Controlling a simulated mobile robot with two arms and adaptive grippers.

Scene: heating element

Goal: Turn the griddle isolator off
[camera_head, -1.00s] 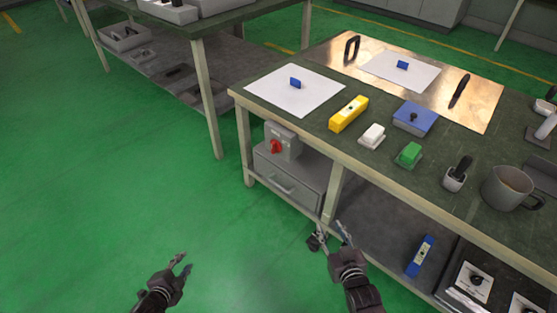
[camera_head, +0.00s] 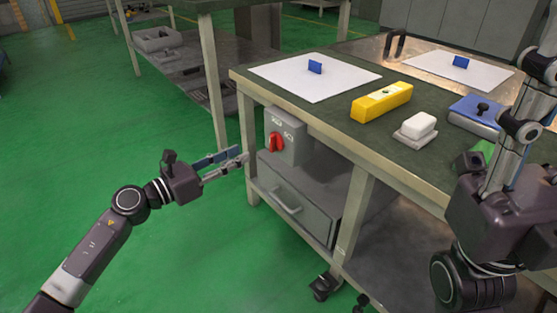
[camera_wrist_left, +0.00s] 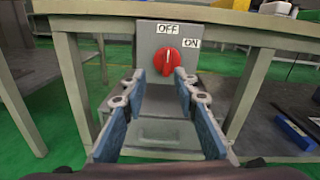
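The griddle isolator (camera_head: 287,135) is a grey box with a red knob (camera_head: 276,142), mounted under the left end of the workbench. In the left wrist view the red knob (camera_wrist_left: 167,61) sits below an OFF label (camera_wrist_left: 168,29) and left of an ON label (camera_wrist_left: 191,43). My left gripper (camera_head: 243,157) is open and empty, just left of and below the knob in the head view. In the wrist view its fingers are apart, with the knob beyond their tips. My right gripper (camera_head: 535,95) is partly cut off at the right edge; its opening is unclear.
A drawer unit (camera_head: 295,200) sits below the isolator. A bench leg (camera_head: 352,212) stands to its right. The benchtop (camera_head: 335,115) holds paper, a yellow block (camera_head: 382,101) and a white item (camera_head: 417,126). The green floor (camera_head: 180,250) left of the bench is clear.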

